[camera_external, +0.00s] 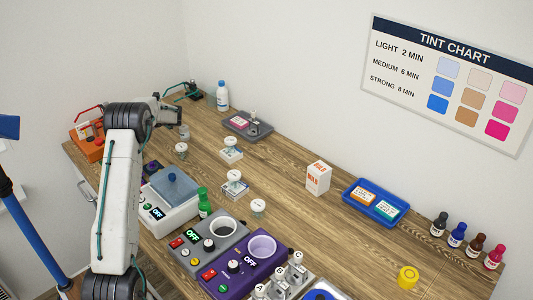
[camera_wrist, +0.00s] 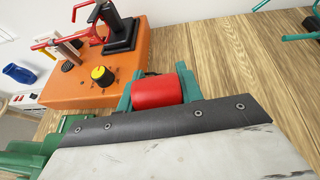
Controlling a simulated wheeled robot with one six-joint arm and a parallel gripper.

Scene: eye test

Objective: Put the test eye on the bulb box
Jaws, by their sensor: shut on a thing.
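The bulb box (camera_external: 318,178), a small white carton with orange lettering, stands upright on the wooden bench right of centre. Its top is bare. In the external view my arm reaches over the left end of the bench, far from the box; its fingertips cannot be made out there. In the wrist view my gripper (camera_wrist: 155,92) has teal jaws, closed on the two sides of a red rounded block. This may be the test eye, but I cannot tell for sure. The bulb box is not in the wrist view.
An orange device (camera_wrist: 75,85) with a yellow knob (camera_wrist: 102,75) is close beside the held block. A blue tray (camera_external: 352,198) with two cards lies right of the bulb box. A grey tray (camera_external: 237,129) lies behind. Control boxes (camera_external: 213,247) fill the front.

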